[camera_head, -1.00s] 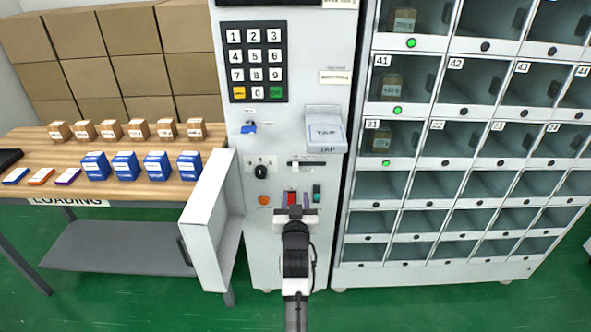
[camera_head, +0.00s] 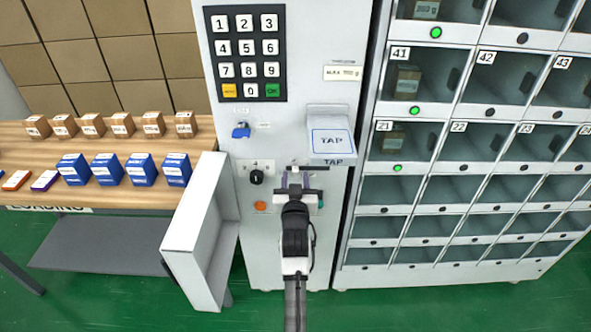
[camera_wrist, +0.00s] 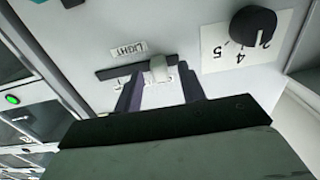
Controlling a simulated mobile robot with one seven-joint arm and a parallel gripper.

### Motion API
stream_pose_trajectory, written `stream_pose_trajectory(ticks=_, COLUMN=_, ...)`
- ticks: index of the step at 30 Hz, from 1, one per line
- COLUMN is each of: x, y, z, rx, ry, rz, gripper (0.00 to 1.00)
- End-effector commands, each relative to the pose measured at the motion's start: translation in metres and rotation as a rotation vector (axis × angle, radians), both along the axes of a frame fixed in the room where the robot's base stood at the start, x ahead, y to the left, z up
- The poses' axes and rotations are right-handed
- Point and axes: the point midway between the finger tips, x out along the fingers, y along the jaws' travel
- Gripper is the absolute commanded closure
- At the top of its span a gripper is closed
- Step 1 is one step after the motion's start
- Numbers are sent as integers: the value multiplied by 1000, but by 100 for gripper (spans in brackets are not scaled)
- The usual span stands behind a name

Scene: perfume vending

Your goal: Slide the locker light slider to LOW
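The light slider shows in the wrist view as a dark slot (camera_wrist: 115,72) with a pale knob (camera_wrist: 160,69) on it, beside a "LIGHT" label (camera_wrist: 128,49). The knob is near the slot's right end in this view. Lettering below the slot is partly hidden, so I cannot read LOW. In the head view my gripper (camera_head: 294,178) is at the machine's front panel, over the slider. My gripper is open in the wrist view (camera_wrist: 160,88). Its two dark fingers stand on either side of the knob, with gaps showing; I cannot tell whether either touches it.
A black dial (camera_head: 256,177) with a number plate is left of the slider in the head view. An orange button (camera_head: 261,206) is below it. A TAP reader (camera_head: 331,142) juts out above right. An open white door (camera_head: 192,235) stands at the left.

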Motion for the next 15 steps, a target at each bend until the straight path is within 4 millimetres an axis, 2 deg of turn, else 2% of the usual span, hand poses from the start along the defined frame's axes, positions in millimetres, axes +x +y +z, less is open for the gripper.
stream_pose_trajectory(ticks=11, x=-1, y=0, z=0, rx=0, ry=0, rz=0, gripper=61)
stream_pose_trajectory(ticks=15, x=-1, y=0, z=0, rx=0, ry=0, rz=0, gripper=80)
